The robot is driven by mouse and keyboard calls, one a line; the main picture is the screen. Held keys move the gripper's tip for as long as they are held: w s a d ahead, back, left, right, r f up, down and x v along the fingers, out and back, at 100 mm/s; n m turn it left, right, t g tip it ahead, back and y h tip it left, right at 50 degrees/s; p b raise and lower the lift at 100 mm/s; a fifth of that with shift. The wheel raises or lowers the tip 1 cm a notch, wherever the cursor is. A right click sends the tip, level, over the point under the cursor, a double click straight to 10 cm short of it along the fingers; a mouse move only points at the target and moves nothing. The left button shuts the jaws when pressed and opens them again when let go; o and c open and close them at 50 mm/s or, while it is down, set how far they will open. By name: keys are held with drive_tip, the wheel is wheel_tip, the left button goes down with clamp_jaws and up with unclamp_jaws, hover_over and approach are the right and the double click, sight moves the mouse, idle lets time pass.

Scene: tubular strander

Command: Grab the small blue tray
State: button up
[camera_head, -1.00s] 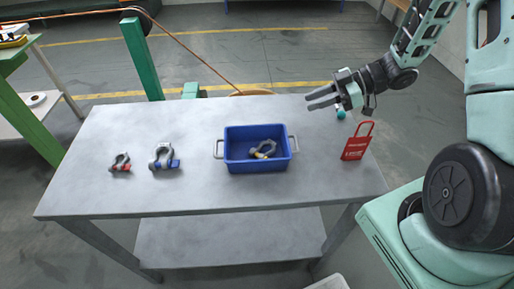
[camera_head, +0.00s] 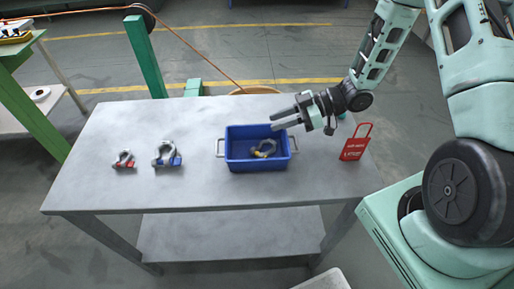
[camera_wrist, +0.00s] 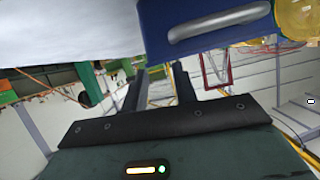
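The small blue tray (camera_head: 258,163) stands on the grey table, with a grey handle on its left and right ends. A grey and yellow shackle (camera_head: 264,148) lies inside it. The tray's blue wall and one handle (camera_wrist: 218,22) show at the top of the wrist view. My gripper (camera_head: 277,120) hovers by the tray's back right corner in the head view, apart from the handle. Its two dark fingers (camera_wrist: 160,90) are spread with nothing between them.
A red lockout tag or padlock-shaped holder (camera_head: 355,145) stands on the table right of the tray. Two shackles, one with a red pin (camera_head: 124,160) and one with a blue pin (camera_head: 166,155), lie to the left. The table (camera_head: 110,195) is clear in front.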

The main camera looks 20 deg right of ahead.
drive_tip(key=x, duration=0.1)
drive_tip(key=p+x, duration=0.1)
drive_tip(key=x, duration=0.3)
drive_tip(key=shift+w+r+p, duration=0.15)
drive_tip(key=shift+w+p, duration=0.15)
clamp_jaws()
drive_tip(key=shift+r, duration=0.1)
